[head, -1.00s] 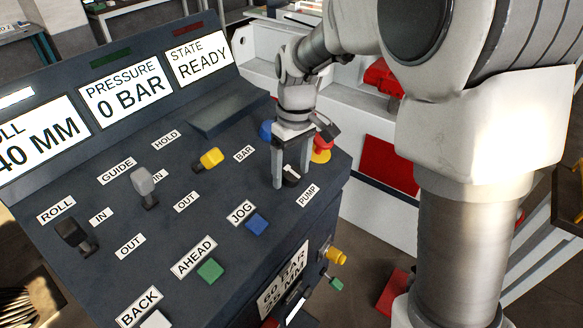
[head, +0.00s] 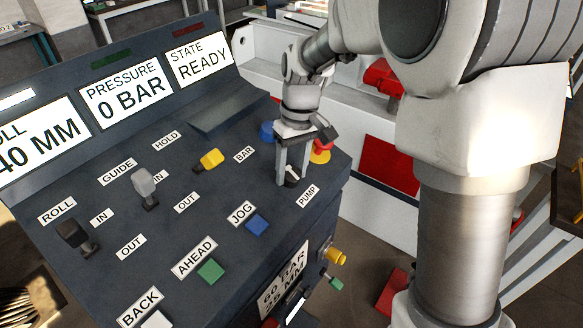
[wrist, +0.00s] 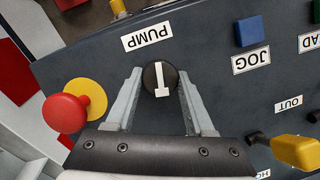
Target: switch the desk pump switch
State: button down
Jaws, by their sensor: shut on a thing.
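The pump switch is a round black knob (wrist: 153,79) with a white pointer, beside the PUMP label (wrist: 147,36) on the dark desk. In the wrist view the pointer lies nearly straight up and down the picture. My gripper (wrist: 160,76) is shut on the knob, one finger at each side. In the head view my gripper (head: 292,181) reaches down to the desk's right side, near the PUMP label (head: 308,196). There the fingers partly hide the knob (head: 291,174).
A red mushroom button (wrist: 66,113) on a yellow base stands close beside one finger. A yellow-handled lever (head: 210,159) and a blue JOG button (head: 257,224) are to the left. Screens read PRESSURE 0 BAR (head: 124,92) and STATE READY (head: 198,59).

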jog(key=m+y, duration=0.1)
jog(key=m, duration=0.4)
jog(key=shift+w+d, duration=0.1)
jog(key=shift+d+m+y+p, duration=0.1)
jog(key=shift+m+y+p, duration=0.45)
jog(key=shift+m, duration=1.75)
jog(key=shift+y, duration=0.25)
jog(key=shift+c, duration=1.3)
grip_release()
jog(key=v, duration=1.7)
jog(key=shift+w+d+b, duration=0.15)
jog(key=shift+d+b, duration=0.05)
jog(key=shift+b, duration=0.15)
jog(key=shift+r, duration=0.15)
